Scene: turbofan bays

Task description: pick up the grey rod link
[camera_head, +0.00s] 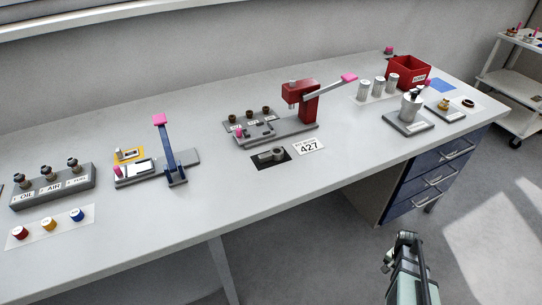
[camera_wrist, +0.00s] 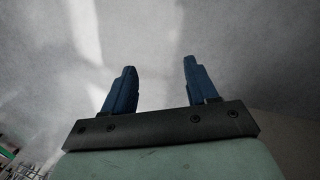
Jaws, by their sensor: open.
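A small grey metal part with a round end, which looks like the grey rod link (camera_head: 277,153), lies on a black mat (camera_head: 259,160) near the table's front edge, left of the white 427 card (camera_head: 309,146). Its finer shape is too small to tell. My gripper (camera_head: 406,237) is off the front of the table, low and to the right of the link, far from it. In the wrist view my gripper (camera_wrist: 158,70) has its two blue fingers apart, with nothing between them but floor behind. The link does not show in the wrist view.
Behind the mat stands a red press (camera_head: 302,105) with a pink-tipped lever on a grey base. A blue upright lever (camera_head: 168,150) stands to the left. White cylinders, a red bin (camera_head: 409,72) and a grey fixture (camera_head: 408,122) are right. Bare table lies in front of the mat.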

